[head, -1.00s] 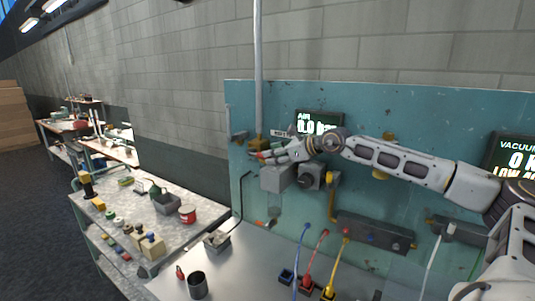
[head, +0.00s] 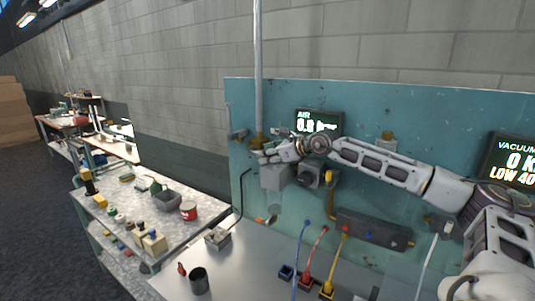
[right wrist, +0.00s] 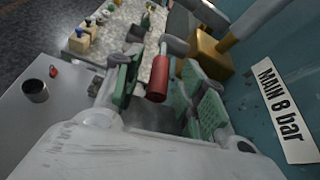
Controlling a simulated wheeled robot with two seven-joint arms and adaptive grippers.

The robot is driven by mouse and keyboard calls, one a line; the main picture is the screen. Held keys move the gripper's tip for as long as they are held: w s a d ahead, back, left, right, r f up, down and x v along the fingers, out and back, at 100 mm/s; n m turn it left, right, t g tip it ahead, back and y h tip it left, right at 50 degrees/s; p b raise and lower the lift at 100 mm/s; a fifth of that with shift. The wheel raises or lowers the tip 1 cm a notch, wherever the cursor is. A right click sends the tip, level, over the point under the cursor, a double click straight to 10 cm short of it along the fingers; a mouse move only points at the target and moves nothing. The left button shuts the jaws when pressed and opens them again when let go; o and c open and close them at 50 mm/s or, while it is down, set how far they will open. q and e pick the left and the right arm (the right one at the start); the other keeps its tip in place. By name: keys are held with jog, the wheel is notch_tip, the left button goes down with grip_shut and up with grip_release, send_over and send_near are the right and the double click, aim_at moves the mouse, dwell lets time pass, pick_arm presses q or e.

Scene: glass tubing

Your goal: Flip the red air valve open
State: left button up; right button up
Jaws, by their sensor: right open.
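The red valve handle (right wrist: 157,80) shows in the right wrist view as a short red cylinder. It lies between the two green-padded fingers of my right gripper (right wrist: 168,88), with gaps visible beside it. The brass valve body (right wrist: 206,52) is just beyond the fingers, on a grey pipe. In the head view the brass body (head: 257,142) sits at the foot of the vertical pipe, and my open right gripper (head: 262,154) is just below it, hiding the handle. My left gripper is out of view.
A "MAIN 8 bar" label (right wrist: 285,108) is on the teal panel (head: 420,120) beside the gripper. A grey box (head: 276,176) and dark knob (head: 310,174) sit under my arm. Blue, red and yellow hoses, and a dark cup (head: 199,281), are on the bench below.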

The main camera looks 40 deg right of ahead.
jog(key=shift+c, duration=0.2)
grip_shut()
jog(key=shift+r, duration=0.1)
